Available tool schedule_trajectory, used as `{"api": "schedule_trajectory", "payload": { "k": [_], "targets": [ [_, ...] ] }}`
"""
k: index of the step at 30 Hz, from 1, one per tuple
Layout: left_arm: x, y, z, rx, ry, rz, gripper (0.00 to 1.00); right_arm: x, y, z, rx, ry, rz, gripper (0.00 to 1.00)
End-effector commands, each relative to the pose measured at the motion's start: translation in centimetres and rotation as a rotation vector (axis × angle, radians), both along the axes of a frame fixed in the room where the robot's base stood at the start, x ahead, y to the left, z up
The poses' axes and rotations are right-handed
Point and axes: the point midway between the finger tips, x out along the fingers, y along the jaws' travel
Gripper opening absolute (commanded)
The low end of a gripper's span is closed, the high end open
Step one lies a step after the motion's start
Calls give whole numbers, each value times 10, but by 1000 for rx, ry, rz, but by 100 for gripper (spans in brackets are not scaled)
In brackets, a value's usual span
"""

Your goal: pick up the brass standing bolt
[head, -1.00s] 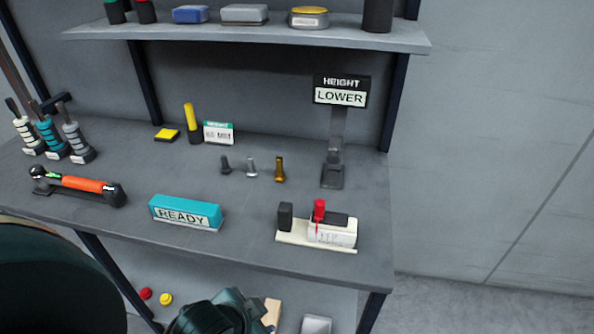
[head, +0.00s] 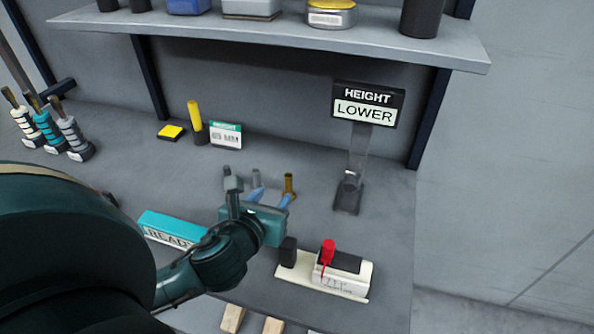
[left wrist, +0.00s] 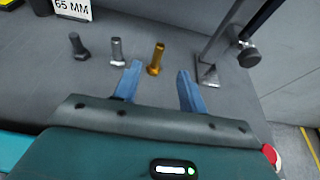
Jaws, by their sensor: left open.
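The brass standing bolt (head: 289,184) stands upright on the grey bench, the rightmost of three bolts in a row. In the left wrist view the brass bolt (left wrist: 156,59) stands just beyond and between the two blue fingertips. My left gripper (head: 271,196) is open and empty, in front of the bolts; its fingers also show in the left wrist view (left wrist: 160,80). A silver bolt (left wrist: 117,51) and a dark bolt (left wrist: 78,45) stand to the left of the brass one. In the head view my gripper partly hides these two. My right gripper is not in view.
The height sign (head: 367,105) stands on a post right of the bolts. A white block with a red lever (head: 340,276) lies in front. The teal READY box (head: 172,229) is to the left, partly behind my arm. A shelf (head: 270,37) overhangs the back.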

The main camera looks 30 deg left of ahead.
Motion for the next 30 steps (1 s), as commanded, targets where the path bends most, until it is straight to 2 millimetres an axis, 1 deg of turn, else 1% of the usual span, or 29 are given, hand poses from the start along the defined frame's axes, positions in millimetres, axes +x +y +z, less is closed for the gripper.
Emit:
{"api": "schedule_trajectory", "payload": {
  "k": [2, 5, 12, 14, 16, 23, 30],
  "targets": [
    [2, 0, 0, 11, 0, -5, 42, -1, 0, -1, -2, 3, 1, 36],
    [12, 3, -3, 16, -1, -6, 42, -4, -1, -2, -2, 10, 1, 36],
    [53, 13, -19, 12, -2, -4, 42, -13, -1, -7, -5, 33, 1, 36],
    [61, 15, -23, 11, 0, -3, 42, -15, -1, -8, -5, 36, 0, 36],
    [68, 16, -25, 11, 0, -4, 42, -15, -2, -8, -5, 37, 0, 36],
    [83, 20, -33, 9, 0, -3, 42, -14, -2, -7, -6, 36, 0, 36],
    [113, 28, -47, 10, 0, -3, 42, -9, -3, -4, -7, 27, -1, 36]
  ]
}}
